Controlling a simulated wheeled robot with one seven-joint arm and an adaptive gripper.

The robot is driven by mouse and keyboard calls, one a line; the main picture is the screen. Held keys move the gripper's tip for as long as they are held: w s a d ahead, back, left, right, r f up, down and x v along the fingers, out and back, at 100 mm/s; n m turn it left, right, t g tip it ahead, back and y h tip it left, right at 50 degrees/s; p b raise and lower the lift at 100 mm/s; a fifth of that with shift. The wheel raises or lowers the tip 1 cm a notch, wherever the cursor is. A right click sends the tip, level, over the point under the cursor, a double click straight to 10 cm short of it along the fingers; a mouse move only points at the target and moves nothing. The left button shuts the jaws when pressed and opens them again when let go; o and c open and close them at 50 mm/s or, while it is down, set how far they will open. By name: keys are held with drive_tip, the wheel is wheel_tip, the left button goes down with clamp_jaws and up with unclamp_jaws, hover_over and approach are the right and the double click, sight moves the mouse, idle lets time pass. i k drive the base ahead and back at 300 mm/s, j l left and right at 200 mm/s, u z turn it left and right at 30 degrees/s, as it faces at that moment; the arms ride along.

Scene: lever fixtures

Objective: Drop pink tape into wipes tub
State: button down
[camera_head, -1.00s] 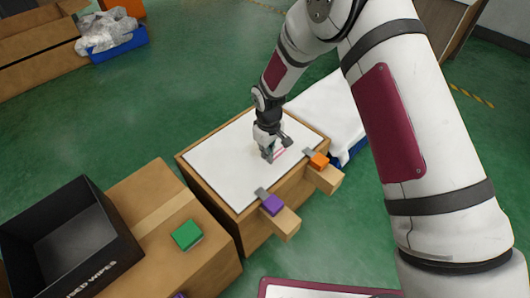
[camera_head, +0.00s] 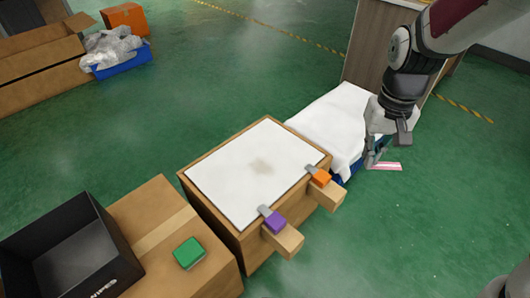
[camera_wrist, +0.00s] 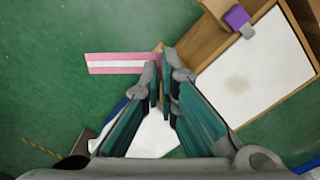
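The pink tape is a flat pink strip with a white middle band. It sticks out from the fingertips of my gripper (camera_head: 372,160) in the head view (camera_head: 388,166), and to the left of them in the wrist view (camera_wrist: 122,63). My gripper (camera_wrist: 163,66) is shut on one end of it and holds it in the air, right of the white-topped box. The wipes tub (camera_head: 115,240) is a black open box with white lettering, partly cut off, at the lower left, far from my gripper. What I see of its inside looks empty.
A wooden box with a white top (camera_head: 225,170) bears a grey smudge (camera_head: 262,166) and two levers, purple (camera_head: 275,222) and orange (camera_head: 320,178). A green block (camera_head: 188,252) lies on the cardboard box (camera_head: 160,215) beside the tub. A white-covered blue bin (camera_head: 325,125) stands behind.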

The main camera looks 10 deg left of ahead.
sight(91, 261)
drive_tip(key=j+u, duration=0.1)
drive_tip(key=u, duration=0.35)
drive_tip(key=j+u, duration=0.1)
drive_tip(key=u, duration=0.3)
drive_tip(key=j+u, duration=0.1)
drive_tip(key=u, duration=0.75)
drive_tip(key=i+u, duration=0.15)
drive_tip(key=u, duration=0.4)
